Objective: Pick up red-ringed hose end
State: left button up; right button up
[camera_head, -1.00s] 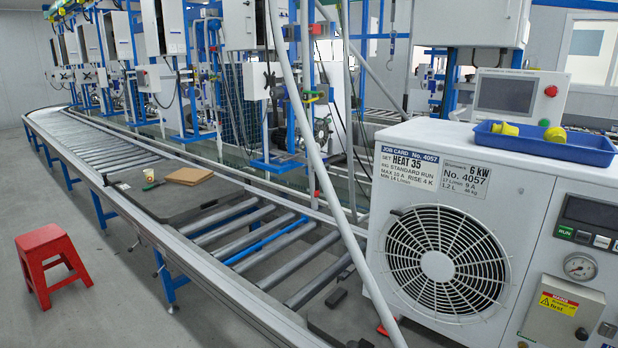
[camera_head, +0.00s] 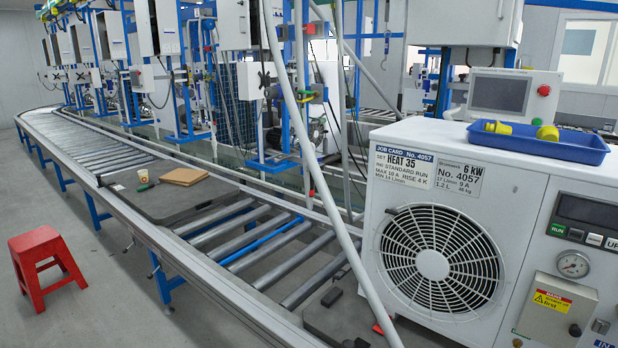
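I cannot make out a hose end with a red ring for certain. A small red piece (camera_head: 378,329) shows low beside the white pump test unit (camera_head: 370,240), and it is too small to identify. Small red and green fittings (camera_head: 307,97) sit on the station behind the slanted pale pole (camera_head: 310,150). Neither of my grippers is in view.
The white unit with a fan grille fills the right side. A blue tray (camera_head: 490,141) with yellow parts lies on top of it. A roller conveyor (camera_head: 240,235) crosses the middle, carrying a dark board (camera_head: 170,205). A red stool (camera_head: 45,262) stands on open floor at left.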

aim_at(312, 183)
jog(key=z, duration=1.9)
jog(key=u, duration=1.85)
jog(key=i+j+z, duration=0.1)
jog(key=i+j, duration=0.75)
jog(key=i+j+z, duration=0.1)
jog(key=i+j, duration=0.7)
jog(key=j, duration=0.2)
